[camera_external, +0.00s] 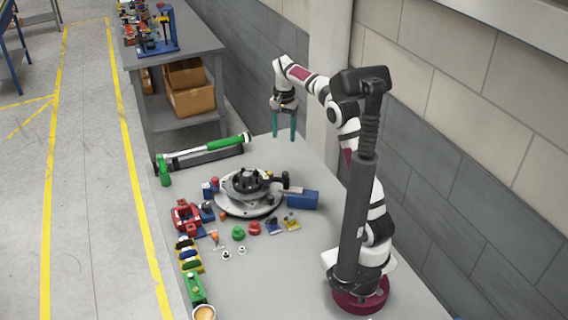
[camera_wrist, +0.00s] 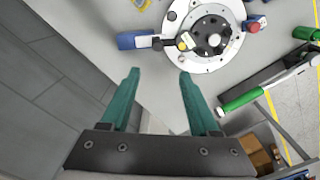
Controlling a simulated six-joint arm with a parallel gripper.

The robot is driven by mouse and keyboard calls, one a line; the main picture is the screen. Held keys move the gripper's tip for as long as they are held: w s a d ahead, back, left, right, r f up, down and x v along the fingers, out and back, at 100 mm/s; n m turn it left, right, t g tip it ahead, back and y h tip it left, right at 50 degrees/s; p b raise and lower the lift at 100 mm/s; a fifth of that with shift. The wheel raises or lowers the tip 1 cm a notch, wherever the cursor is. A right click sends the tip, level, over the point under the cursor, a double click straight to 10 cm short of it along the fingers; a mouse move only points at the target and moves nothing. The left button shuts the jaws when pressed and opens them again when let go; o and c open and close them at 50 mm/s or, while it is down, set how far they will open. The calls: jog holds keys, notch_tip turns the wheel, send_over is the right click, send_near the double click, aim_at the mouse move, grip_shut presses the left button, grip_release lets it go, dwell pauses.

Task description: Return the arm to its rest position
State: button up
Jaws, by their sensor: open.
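My gripper (camera_external: 283,136) has two teal fingers pointing down in the external view, above the back part of the table and behind the round chassis fixture. In the wrist view my gripper (camera_wrist: 158,75) shows its fingers spread apart with nothing between them. The round fixture (camera_external: 228,208) has a silver base and a dark hub, and sits on the grey table (camera_external: 290,270). It also shows in the wrist view (camera_wrist: 185,58), beyond the fingertips. My arm is raised and bent, reaching from its base at the right front toward the back.
A blue block (camera_external: 303,200) lies right of the fixture. A green-handled tool (camera_external: 215,148) lies at the table's back left edge. Several small coloured parts (camera_external: 238,233) and a cup (camera_external: 204,313) are along the left side. A wall (camera_external: 455,130) stands close on the right.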

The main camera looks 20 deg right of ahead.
dwell(0.3)
jog(key=s+d+r+n, duration=0.1)
jog(key=s+d+n, duration=0.1)
jog(key=s, duration=1.2)
jog(key=s+f+y, duration=0.1)
jog(key=s+f, duration=0.3)
jog(key=s, duration=0.5)
jog(key=s+f+n, duration=0.1)
jog(key=s+f, duration=0.2)
jog(key=s, duration=0.6)
jog(key=shift+s+a+f+y, duration=0.2)
jog(key=shift+f+y, duration=0.15)
jog(key=shift+y, duration=0.05)
